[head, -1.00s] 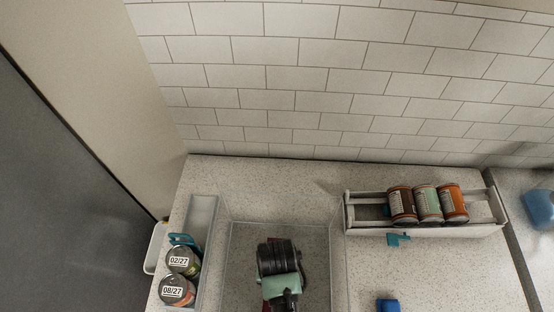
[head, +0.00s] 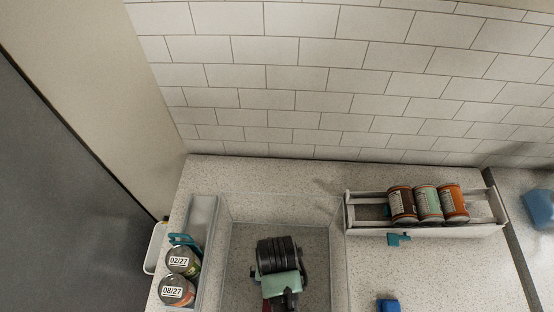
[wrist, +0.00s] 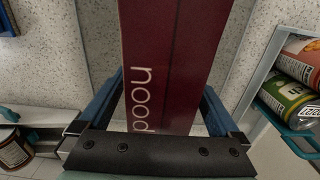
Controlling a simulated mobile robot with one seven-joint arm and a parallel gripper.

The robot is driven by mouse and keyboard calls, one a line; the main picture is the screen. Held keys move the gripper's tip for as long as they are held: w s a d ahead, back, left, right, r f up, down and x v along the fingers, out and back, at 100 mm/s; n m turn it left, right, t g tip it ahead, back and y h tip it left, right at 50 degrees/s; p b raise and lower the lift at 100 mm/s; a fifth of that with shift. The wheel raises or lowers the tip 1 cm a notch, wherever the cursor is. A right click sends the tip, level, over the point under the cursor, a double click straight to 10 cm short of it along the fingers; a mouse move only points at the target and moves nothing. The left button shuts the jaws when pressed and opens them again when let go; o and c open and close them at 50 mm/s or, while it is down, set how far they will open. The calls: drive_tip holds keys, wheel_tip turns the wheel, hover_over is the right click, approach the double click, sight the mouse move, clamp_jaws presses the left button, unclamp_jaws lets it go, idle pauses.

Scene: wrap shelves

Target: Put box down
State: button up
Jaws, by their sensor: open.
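A dark red box with the pale letters "nood" (wrist: 165,60) fills the middle of the wrist view. My gripper (wrist: 162,100) is open, with one blue finger on each side of the box. I cannot tell whether either finger touches it. In the head view, my arm hangs over a clear-walled bin (head: 225,260) on the counter. Only a small dark red patch, probably the box (head: 266,304), shows there beside my gripper. The rest of the box and what it rests on are hidden.
A grey rack (head: 202,215) with two cans, labelled 02/27 and 08/27, stands left of the bin. A white rack (head: 440,231) with three cans stands to the right. A blue object (head: 388,305) lies at the front right. Bare counter (head: 270,175) runs behind the bin.

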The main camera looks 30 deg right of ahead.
wheel_tip(320, 180, up, 11)
drive_tip(key=shift+f, duration=0.15)
drive_tip(key=w+d+r+n+t+h, duration=0.2)
drive_tip(key=w+r+t, duration=0.6)
drive_tip(key=w+r, duration=0.75)
drive_tip(key=w+a+r+n+t, duration=0.1)
drive_tip(key=w+r+t, duration=0.2)
drive_tip(key=r, duration=0.4)
drive_tip(key=w+a+r+n+t, duration=0.1)
drive_tip(key=w+a+r+t, duration=0.2)
drive_tip(key=r, duration=0.5)
drive_tip(key=a+r+n+t, duration=0.1)
drive_tip(key=a+r+t, duration=0.15)
drive_tip(key=r, duration=0.55)
drive_tip(key=a+r+t, duration=0.1)
drive_tip(key=r+t, duration=0.3)
drive_tip(key=r, duration=0.5)
drive_tip(key=s+a+r+n+t+y, duration=0.1)
drive_tip(key=s+a+r+t, duration=0.1)
drive_tip(key=s+r, duration=0.3)
drive_tip(key=s+a+r+t+y, duration=0.1)
drive_tip(key=s+r+t, duration=0.4)
drive_tip(key=r, duration=0.6)
drive_tip(key=shift+s+a+r+n, duration=0.2)
drive_tip(key=shift+s+a+n, duration=0.05)
drive_tip(key=shift+a+n, duration=0.2)
